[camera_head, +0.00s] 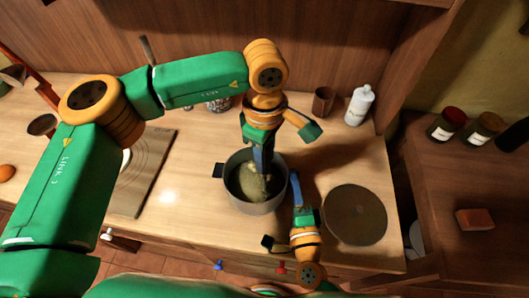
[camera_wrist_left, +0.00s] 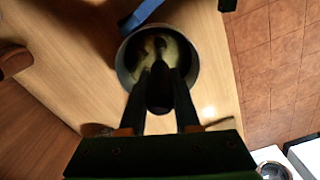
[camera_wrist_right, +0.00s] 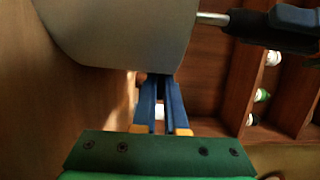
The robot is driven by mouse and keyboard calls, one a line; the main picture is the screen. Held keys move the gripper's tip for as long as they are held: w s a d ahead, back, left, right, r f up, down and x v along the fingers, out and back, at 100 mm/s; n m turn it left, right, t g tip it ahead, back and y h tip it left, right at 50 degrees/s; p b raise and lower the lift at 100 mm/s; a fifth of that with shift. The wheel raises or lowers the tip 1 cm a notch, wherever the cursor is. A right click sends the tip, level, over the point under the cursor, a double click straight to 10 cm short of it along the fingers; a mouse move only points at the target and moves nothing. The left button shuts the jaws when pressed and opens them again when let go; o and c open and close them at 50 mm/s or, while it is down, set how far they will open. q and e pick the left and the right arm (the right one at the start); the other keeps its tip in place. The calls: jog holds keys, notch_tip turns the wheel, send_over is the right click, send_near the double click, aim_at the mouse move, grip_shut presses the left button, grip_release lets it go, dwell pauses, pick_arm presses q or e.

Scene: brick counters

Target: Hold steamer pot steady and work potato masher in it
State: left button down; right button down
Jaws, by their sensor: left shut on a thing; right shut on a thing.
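The grey steamer pot (camera_head: 262,207) stands upright on the wooden counter, with pale yellowish contents inside. My left gripper (camera_head: 263,165) points down over it, shut on the potato masher. The masher's dark handle (camera_wrist_left: 160,92) shows between the fingers in the left wrist view, and its lower end is in the pot, partly hidden in shadow. My right gripper (camera_head: 298,184) is at the pot's right side, shut on the pot's near-right handle, which its fingers mostly hide. In the right wrist view the pot wall (camera_wrist_right: 115,32) fills the top, just beyond the fingers (camera_wrist_right: 160,104).
A round dark plate (camera_head: 356,215) lies right of the pot. A wooden board (camera_head: 150,170) lies to the left. A white bottle (camera_head: 359,105) and a brown cup (camera_head: 323,100) stand behind. Jars (camera_head: 447,124) and a reddish block (camera_head: 475,219) are on the right counter. The counter's front edge is close.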

pick_arm(q)
jog(key=shift+f, duration=0.75)
jog(key=shift+r, duration=1.05)
jog(key=shift+f, duration=0.1)
jog(key=shift+f, duration=0.95)
jog(key=shift+r, duration=1.05)
jog(key=w, duration=0.3)
jog(key=shift+w+d, duration=0.1)
jog(key=shift+w, duration=0.2)
jog(key=shift+f, duration=0.1)
